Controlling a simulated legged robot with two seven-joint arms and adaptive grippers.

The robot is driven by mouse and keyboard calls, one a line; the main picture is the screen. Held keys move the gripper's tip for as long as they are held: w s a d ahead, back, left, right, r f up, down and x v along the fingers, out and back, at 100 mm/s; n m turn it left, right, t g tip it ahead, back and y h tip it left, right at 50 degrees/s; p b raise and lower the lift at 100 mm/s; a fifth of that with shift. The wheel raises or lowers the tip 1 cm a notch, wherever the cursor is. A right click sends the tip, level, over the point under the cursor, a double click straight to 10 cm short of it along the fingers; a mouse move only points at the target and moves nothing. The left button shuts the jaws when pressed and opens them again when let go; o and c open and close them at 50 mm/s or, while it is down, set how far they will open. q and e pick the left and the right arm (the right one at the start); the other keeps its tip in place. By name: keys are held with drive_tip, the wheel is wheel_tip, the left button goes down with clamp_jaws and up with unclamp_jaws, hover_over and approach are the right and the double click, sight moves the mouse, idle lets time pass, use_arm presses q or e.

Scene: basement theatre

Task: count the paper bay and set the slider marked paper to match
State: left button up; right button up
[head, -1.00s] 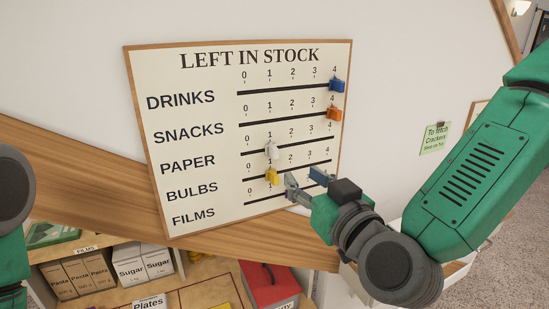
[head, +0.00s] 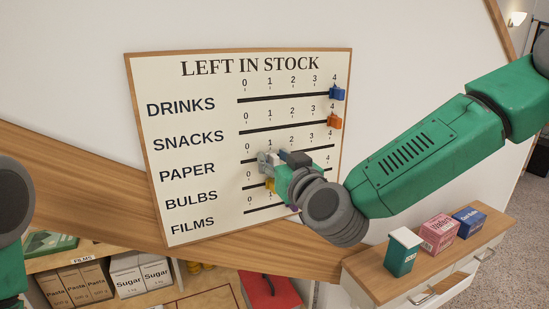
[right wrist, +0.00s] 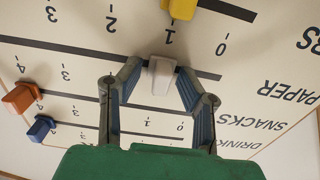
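The stock board (head: 190,100) hangs on the wall with rows for drinks, snacks, paper, bulbs and films. In the right wrist view it appears upside down. The white slider (right wrist: 161,74) sits on the paper line, at about 1. My right gripper (head: 275,159) is at the paper row and hides most of this slider in the head view. In the right wrist view its fingers (right wrist: 160,70) stand open on either side of the white slider, with small gaps. My left gripper is not in view. The paper bay cannot be made out.
The blue slider (head: 337,93) and orange slider (head: 334,120) are at 4. The yellow bulbs slider (right wrist: 183,8) is near 1, close to my fingers. Below are shelves with sugar bags (head: 125,278) and a red box (head: 270,290). A cabinet (head: 375,263) stands at right.

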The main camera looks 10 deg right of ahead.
sight(292, 151)
clamp_jaws()
drive_tip(key=d, duration=0.2)
drive_tip(key=w+d, duration=0.1)
drive_tip(key=d, duration=0.1)
drive_tip(key=shift+d, duration=0.35)
drive_tip(key=shift+w+d, duration=0.1)
drive_tip(key=shift+d, duration=0.15)
unclamp_jaws()
drive_tip(key=shift+a, duration=0.1)
drive_tip(key=v, duration=1.2)
drive_tip(key=shift+f, duration=0.2)
